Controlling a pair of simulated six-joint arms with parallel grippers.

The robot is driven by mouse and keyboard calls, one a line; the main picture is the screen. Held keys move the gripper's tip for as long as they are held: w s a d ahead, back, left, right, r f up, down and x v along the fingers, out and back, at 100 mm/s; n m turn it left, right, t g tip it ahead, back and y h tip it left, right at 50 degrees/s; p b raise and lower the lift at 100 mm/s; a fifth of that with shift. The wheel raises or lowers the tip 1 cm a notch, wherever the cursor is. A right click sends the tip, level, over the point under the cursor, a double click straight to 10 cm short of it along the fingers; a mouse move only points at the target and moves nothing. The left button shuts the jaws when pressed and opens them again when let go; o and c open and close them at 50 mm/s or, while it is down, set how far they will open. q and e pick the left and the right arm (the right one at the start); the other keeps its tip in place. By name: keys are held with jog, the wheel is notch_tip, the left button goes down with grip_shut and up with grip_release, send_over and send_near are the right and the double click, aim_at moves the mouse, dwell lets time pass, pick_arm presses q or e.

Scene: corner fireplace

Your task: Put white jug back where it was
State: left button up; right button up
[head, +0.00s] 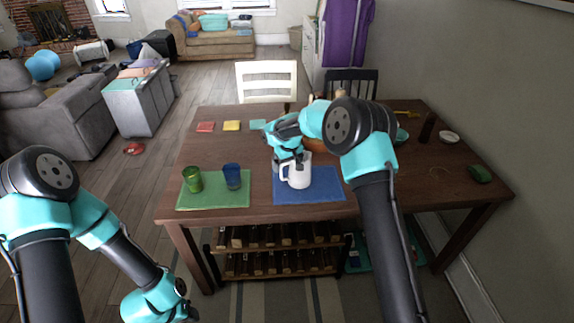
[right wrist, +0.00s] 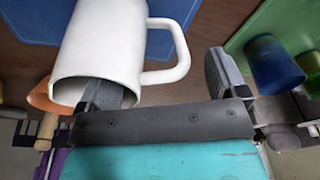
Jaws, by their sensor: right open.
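The white jug (head: 298,177) stands upright on the blue mat (head: 325,190) at the near side of the table, its handle toward the left. My right gripper (head: 290,160) is over the jug's rim from behind. In the right wrist view, the open fingers (right wrist: 165,85) straddle the jug's wall and handle: one finger overlaps the mouth of the jug (right wrist: 105,40), the other is beyond the handle, clear of it. My left gripper (head: 185,312) is low at the bottom edge, away from the table; its fingers are too unclear to read.
A green cup (head: 192,179) and a blue cup (head: 232,176) stand on the green mat (head: 215,200) to the left. An orange bowl (head: 316,146) is behind the jug. A dark bottle (head: 428,128) and a green item (head: 480,174) are to the right.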

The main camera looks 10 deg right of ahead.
notch_tip(320, 180, up, 12)
jog(key=s, duration=0.1)
jog(key=shift+s+d+f, duration=0.25)
jog(key=shift+s+d, duration=0.05)
jog(key=shift+d, duration=0.1)
dwell(0.4)
